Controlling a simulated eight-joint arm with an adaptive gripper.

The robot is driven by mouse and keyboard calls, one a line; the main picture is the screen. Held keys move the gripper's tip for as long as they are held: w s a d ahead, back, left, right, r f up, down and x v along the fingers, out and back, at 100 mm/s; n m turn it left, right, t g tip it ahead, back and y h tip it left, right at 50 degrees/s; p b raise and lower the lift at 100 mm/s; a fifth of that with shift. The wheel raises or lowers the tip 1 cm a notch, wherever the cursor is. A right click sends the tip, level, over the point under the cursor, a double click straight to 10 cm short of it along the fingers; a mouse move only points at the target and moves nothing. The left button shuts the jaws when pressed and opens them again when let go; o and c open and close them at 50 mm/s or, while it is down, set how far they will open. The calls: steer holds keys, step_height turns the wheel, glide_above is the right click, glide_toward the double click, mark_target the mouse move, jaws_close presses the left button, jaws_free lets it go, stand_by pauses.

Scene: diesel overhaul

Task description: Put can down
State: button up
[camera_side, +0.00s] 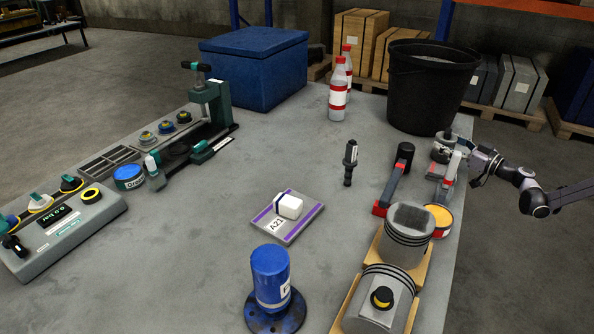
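My gripper (462,151) is at the right edge of the grey table, in front of the black bucket. A small grey, rounded thing (443,141) with some red below it is right at the fingertips. It is too small and partly covered for me to tell whether it is a can, or whether the fingers are closed on it. A short can with a yellow-orange top (438,219) stands nearer, by the right edge, apart from my gripper. A low blue can (129,177) stands at the left, far from my gripper.
The black bucket (430,90) stands at the back right. Red-capped bottles (339,92) and a blue box (254,70) are at the back. Pistons (406,238) line the front right edge. A white block lies on a tray (306,227). The table's middle left is clear.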

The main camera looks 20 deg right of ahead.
steer(key=shift+s, duration=0.1)
steer(key=v, duration=1)
steer(key=shift+o, duration=0.6)
steer(key=shift+s+d, duration=0.15)
steer(key=shift+s, duration=0.15)
